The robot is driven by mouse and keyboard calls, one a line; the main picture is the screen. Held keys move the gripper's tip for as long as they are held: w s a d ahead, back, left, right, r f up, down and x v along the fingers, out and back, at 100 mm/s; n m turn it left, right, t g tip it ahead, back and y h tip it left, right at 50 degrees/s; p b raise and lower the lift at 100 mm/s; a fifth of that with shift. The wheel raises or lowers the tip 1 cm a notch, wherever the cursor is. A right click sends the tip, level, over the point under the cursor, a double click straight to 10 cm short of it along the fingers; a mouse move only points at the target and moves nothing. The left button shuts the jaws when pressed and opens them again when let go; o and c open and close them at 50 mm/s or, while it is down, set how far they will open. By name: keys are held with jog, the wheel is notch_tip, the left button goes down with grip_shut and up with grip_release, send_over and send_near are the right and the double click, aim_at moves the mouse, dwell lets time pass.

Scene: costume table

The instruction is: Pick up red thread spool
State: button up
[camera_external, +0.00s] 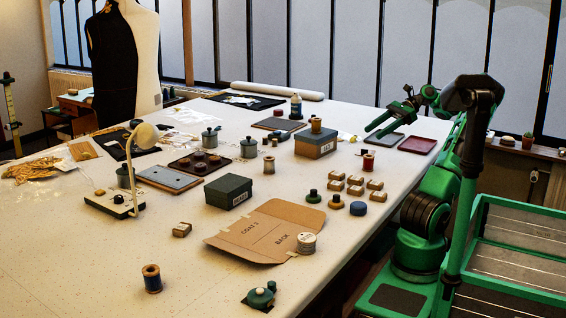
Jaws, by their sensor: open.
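A red thread spool (368,161) with pale wooden ends stands upright on the white table (200,285), near its right edge and right of the middle. My gripper (373,132) is open, with its two fingers pointing left and slightly down. In the picture it shows just above the red spool, apart from it, with nothing between the fingers. The exact height and depth gap cannot be told from this one view.
A teal box (316,143) stands left of the red spool. A dark red tray (417,145) and a dark tray (382,139) lie to its right and behind.

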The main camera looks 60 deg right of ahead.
jog(key=s+d+r+t, duration=0.1)
jog(key=s+d, duration=0.1)
jog(key=s, duration=0.1)
send_near(366, 161)
jog(key=shift+w+a+f+m, duration=0.1)
jog(key=shift+w+f+m, duration=0.1)
jog(key=shift+w+f, duration=0.25)
jog(key=shift+w+a+f+m, duration=0.1)
jog(key=shift+w+f+m, duration=0.15)
jog(key=shift+f, duration=0.4)
jog(key=x, duration=0.4)
jog(key=shift+w+a, duration=0.1)
jog(key=shift+a, duration=0.05)
jog(key=shift+r+x, duration=0.15)
jog(key=shift+x, duration=1.4)
jog(key=shift+r+x, duration=0.15)
jog(key=shift+x, duration=1.4)
jog(key=shift+w, duration=0.2)
jog(key=c, duration=1.1)
